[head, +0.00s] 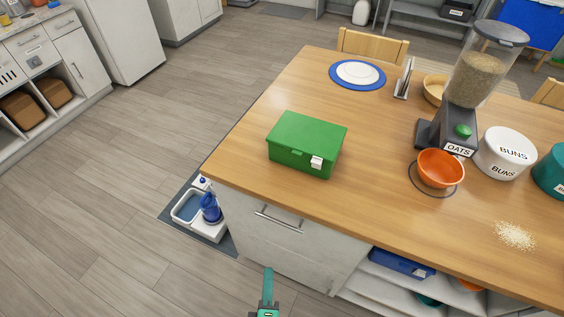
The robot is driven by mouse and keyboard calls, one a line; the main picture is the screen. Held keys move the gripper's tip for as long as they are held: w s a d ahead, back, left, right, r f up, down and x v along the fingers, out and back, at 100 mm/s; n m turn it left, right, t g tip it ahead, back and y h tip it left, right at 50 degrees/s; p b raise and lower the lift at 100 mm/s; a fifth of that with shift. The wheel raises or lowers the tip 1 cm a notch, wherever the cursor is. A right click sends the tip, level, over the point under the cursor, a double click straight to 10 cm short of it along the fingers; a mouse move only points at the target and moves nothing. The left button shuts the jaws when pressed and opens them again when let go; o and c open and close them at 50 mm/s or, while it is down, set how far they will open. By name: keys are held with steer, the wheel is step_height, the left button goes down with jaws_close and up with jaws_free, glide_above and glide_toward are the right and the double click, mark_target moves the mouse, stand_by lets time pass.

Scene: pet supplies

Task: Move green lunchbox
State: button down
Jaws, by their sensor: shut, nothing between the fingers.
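The green lunchbox (307,141) sits closed on the wooden table (250,130), near its left edge. A white latch shows on its front side. My gripper (268,272) shows at the bottom of the head view, in front of the table's drawer cabinet and apart from the lunchbox. Its fingers are shut together and empty.
An oats dispenser (467,85) stands at the right, with an orange bowl (441,168) before it and a white buns canister (505,152) beside it. A plate (359,73) lies behind the lunchbox. Spilled oats (516,236) lie front right. The tabletop around the lunchbox is clear.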

steer(key=w+a+r+n+h, duration=0.1)
steer(key=w+r+n, duration=0.1)
steer(key=w+n, duration=0.35)
steer(key=n+t+h, duration=0.2)
steer(key=n+h, duration=0.5)
steer(key=n, duration=0.2)
glide_toward(289, 153)
steer(key=shift+m, duration=0.25)
steer(key=x, duration=0.6)
steer(key=shift+w, duration=0.2)
